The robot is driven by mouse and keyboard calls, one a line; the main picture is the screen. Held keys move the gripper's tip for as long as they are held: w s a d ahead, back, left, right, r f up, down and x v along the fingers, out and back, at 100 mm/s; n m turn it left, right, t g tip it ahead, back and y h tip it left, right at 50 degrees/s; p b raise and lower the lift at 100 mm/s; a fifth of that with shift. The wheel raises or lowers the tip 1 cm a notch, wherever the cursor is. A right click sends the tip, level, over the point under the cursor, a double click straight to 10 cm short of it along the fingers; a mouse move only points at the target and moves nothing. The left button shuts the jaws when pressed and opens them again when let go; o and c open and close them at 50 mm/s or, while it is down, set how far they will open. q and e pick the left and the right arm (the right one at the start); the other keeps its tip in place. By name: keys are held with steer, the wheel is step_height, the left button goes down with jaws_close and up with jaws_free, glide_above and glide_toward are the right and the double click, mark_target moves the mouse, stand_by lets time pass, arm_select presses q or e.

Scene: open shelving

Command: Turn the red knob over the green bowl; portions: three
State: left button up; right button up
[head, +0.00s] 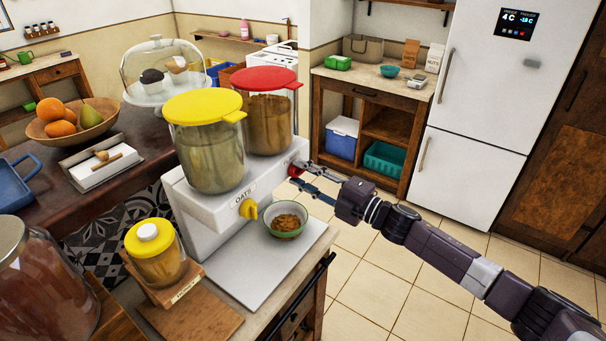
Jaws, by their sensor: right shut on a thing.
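A white two-part dispenser (200,222) stands on the counter, with a red-lidded container (268,120) and a yellow-lidded container (212,150) on top. The red knob (294,171) is on its front at the right. My right gripper (303,179) reaches in from the right and is shut on the red knob. The yellow knob (249,209) is free, next to an "OATS" label. The green bowl (287,236) stands upright on the pale board in front of the dispenser and holds brown bits. My left gripper is out of view.
A yellow-lidded jar (155,250) on a wooden stand and a large glass jar (35,280) are at the lower left. A fruit bowl (99,132), a white tray (80,177) and a cake dome (150,65) stand behind. Tiled floor (385,270) is open at right.

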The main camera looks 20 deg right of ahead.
steer(key=o, duration=1.2)
steer(key=shift+c, duration=0.2)
steer(key=v, duration=1.2)
steer(key=shift+d, duration=0.1)
